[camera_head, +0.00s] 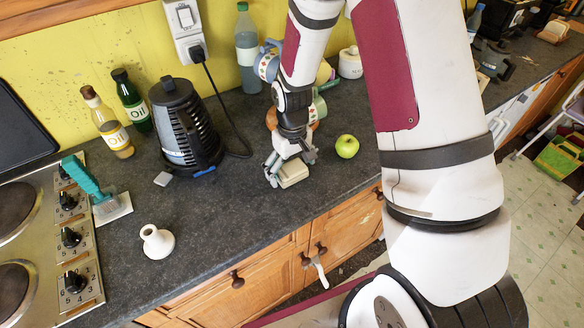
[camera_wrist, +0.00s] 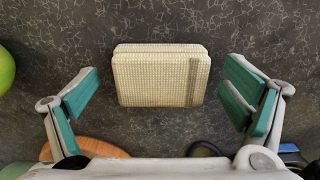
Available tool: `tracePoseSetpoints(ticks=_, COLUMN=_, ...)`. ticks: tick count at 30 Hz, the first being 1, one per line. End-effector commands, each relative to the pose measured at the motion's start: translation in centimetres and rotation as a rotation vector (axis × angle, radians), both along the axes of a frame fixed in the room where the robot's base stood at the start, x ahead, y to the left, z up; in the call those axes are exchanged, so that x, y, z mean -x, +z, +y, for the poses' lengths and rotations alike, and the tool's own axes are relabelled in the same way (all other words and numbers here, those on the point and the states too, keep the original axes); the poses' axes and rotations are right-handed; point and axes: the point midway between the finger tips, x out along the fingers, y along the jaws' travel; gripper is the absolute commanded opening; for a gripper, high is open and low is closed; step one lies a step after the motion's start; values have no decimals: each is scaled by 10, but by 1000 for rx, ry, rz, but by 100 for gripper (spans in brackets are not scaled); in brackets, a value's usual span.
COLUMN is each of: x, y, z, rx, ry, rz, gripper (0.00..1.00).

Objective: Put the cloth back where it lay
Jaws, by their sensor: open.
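The cloth (camera_wrist: 158,84) is a folded cream pad with a woven texture and one brownish stripe near its right side. It lies flat on the dark worktop; in the head view it (camera_head: 294,173) is near the front edge, left of the green apple (camera_head: 347,146). My gripper (camera_wrist: 163,92) is open, with one green-padded finger on each side of the cloth and a gap on both sides. In the head view my gripper (camera_head: 286,165) is low over the cloth and hides part of it.
A black appliance (camera_head: 185,125) with a cord stands left of my gripper. A white flared object (camera_head: 157,242) is at front left, near the hob (camera_head: 87,250) with a teal brush (camera_head: 84,178). Bottles (camera_head: 108,125) stand behind. Worktop between the white object and cloth is clear.

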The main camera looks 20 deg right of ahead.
Motion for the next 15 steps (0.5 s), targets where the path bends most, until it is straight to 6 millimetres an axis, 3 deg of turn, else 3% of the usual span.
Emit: tracePoseSetpoints(ticks=15, x=0, y=4, z=0, rx=0, ry=0, rz=-1, gripper=94)
